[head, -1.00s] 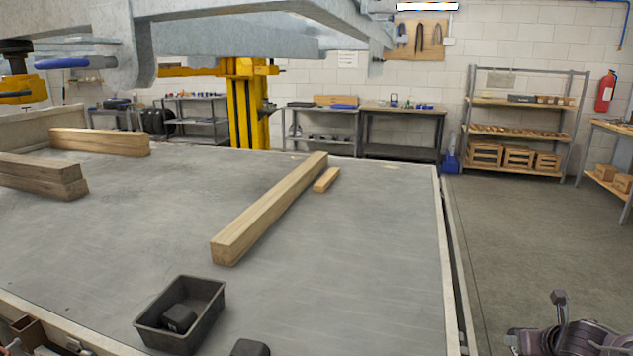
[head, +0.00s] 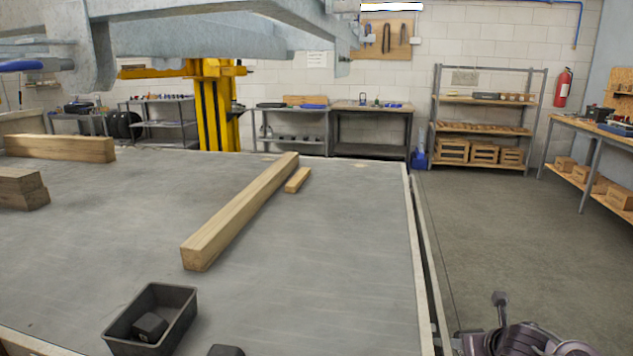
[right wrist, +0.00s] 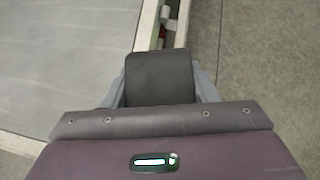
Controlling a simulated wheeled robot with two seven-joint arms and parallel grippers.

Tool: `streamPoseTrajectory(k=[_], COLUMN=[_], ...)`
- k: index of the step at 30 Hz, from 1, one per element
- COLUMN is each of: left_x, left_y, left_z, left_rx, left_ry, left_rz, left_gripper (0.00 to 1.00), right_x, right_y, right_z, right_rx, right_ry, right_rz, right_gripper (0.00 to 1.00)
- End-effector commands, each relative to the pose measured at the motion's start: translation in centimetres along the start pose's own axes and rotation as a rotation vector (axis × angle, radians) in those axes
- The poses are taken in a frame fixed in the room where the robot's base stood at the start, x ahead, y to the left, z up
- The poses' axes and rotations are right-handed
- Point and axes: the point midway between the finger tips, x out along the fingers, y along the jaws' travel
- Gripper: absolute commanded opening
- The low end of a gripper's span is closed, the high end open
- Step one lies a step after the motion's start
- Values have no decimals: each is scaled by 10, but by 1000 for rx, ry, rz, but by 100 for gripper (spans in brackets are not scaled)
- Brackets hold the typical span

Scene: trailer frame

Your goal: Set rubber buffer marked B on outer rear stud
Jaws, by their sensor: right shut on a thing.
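My right gripper (right wrist: 160,85) is shut on a dark block (right wrist: 160,70), likely a rubber buffer, in the right wrist view. No letter B can be read on it. In the head view my right gripper (head: 500,312) is at the bottom right, beyond the table's right edge. Another dark block (head: 150,327) lies in a black tray (head: 181,322) at the lower left. One more dark block (head: 226,351) is cut off by the bottom edge. The grey trailer frame (head: 190,30) hangs above the table. I cannot make out the outer rear stud. My left gripper is out of view.
A long timber (head: 240,212) and a short wood piece (head: 297,180) lie on the grey table (head: 330,270). More timbers (head: 60,148) lie at the left. A yellow post (head: 213,105) stands behind. The table's right part and the floor (head: 500,230) are clear.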

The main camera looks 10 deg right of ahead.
Motion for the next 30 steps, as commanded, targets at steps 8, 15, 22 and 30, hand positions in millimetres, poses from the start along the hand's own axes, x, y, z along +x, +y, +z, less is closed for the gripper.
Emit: streamPoseTrajectory(k=[8,15,22,30], left_x=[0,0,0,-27], left_y=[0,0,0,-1], left_z=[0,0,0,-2], left_rx=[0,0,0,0], left_ry=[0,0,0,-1], left_rz=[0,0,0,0], left_gripper=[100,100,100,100], right_x=[-40,-96,-136,-162], right_y=[127,182,196,195], right_z=[-19,-28,-32,-14], right_rx=[-87,-89,-66,-66], right_ry=[-7,-5,-3,-1], right_rz=[100,104,78,65], right_gripper=[22,22,22,22])
